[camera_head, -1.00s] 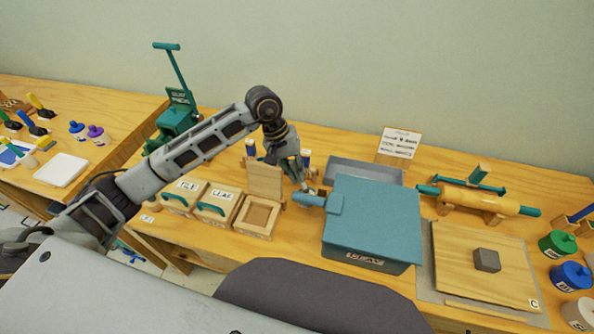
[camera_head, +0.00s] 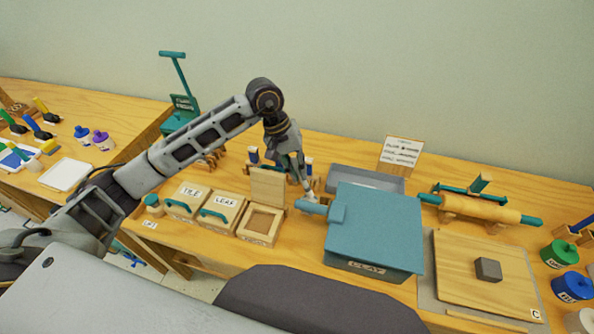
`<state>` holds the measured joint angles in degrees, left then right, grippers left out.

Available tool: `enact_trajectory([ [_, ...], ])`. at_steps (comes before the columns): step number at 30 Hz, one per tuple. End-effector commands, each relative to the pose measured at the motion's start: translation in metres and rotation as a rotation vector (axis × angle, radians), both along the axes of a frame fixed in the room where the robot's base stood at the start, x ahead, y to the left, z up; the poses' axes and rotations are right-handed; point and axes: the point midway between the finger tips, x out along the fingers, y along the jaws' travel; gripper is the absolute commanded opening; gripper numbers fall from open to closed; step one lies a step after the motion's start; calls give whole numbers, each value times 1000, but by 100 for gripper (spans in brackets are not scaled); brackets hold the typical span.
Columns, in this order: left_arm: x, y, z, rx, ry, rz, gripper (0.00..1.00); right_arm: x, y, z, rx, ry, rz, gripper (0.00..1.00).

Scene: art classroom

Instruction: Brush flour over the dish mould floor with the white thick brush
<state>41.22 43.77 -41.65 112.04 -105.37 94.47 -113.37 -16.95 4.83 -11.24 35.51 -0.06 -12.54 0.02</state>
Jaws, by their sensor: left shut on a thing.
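The open wooden mould (camera_head: 260,222) stands at the right end of a row of moulds. Its lid (camera_head: 268,187) is raised behind it, and its square recess faces up. I cannot read a label on it, but the two shut moulds beside it read TILE and LEAF. My left gripper (camera_head: 303,180) is behind and right of the open mould, pointing down. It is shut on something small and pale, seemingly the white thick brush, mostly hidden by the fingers. It is not over the mould floor. My right gripper is not in view.
The blue CLAY box (camera_head: 374,230) with its teal cylinder stands right of the mould. A grey tray (camera_head: 365,180) lies behind the box. Blue-topped tools (camera_head: 254,155) stand behind the raised lid. A board (camera_head: 485,265) with a grey block lies at the right.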

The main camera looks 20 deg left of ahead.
Motion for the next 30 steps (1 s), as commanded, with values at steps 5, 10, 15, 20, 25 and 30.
enact_trajectory([
  [5, 0, 0, 10, 0, -2, 0, 0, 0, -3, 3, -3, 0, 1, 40],
  [10, 0, -1, 18, 0, -2, 0, 0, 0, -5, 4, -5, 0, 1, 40],
  [15, 0, -1, 25, -2, -2, -1, 0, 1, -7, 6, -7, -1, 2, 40],
  [20, 0, -1, 26, -2, -1, -2, 0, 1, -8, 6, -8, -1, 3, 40],
  [25, 0, -1, 26, -2, -1, -1, 0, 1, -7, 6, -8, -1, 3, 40],
  [30, 0, -1, 26, -2, -2, 0, 0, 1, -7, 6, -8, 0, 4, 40],
])
